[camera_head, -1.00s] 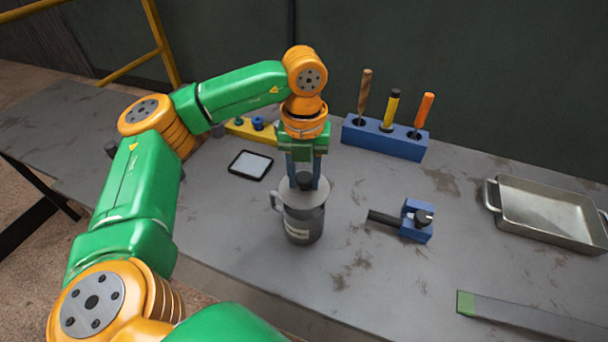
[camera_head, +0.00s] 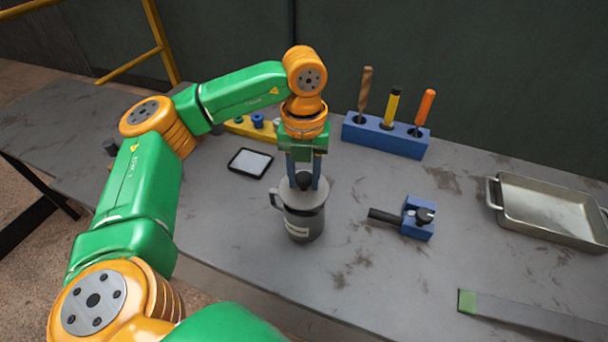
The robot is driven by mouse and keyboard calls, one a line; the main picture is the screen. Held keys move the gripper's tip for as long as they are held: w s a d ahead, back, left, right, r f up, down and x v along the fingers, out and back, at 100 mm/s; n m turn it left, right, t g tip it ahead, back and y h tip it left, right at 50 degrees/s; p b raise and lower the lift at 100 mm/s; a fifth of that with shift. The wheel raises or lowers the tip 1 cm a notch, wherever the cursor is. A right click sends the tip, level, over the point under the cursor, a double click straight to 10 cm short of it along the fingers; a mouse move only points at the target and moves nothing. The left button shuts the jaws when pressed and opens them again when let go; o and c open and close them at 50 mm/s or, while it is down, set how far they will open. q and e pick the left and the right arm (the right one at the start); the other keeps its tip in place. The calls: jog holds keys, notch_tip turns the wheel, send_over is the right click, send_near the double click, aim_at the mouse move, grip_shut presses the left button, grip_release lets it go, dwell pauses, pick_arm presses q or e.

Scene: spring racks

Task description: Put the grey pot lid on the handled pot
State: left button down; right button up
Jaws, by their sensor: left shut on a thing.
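The grey pot lid (camera_head: 317,196) is a round disc with a dark knob. It lies over the mouth of the handled pot (camera_head: 305,224), roughly level. Whether it touches the rim all round I cannot tell. The pot is dark grey, upright on the table, with its handle on the left and a pale label in front. My left gripper (camera_head: 304,182) points down from above, its two fingers shut on the lid's knob. My right gripper is not in view.
A blue rack (camera_head: 384,138) with several upright handled tools stands behind. A black-framed tablet (camera_head: 250,163) lies left of the pot. A blue clamp-like block (camera_head: 416,218) is to the right. A metal tray (camera_head: 548,210) and a flat bar (camera_head: 525,315) lie farther right. Bare table lies in front.

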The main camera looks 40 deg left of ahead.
aim_at(304, 188)
pick_arm(q)
jog(key=shift+f, duration=0.1)
jog(key=shift+f+b, duration=0.65)
jog(key=shift+f, duration=0.15)
dwell(0.3)
jog(key=shift+f+b, duration=0.55)
jog(key=shift+f, duration=0.25)
dwell(0.4)
grip_release()
notch_tip(304, 188, up, 8)
jog(key=p, duration=0.6)
jog(key=shift+r, duration=0.15)
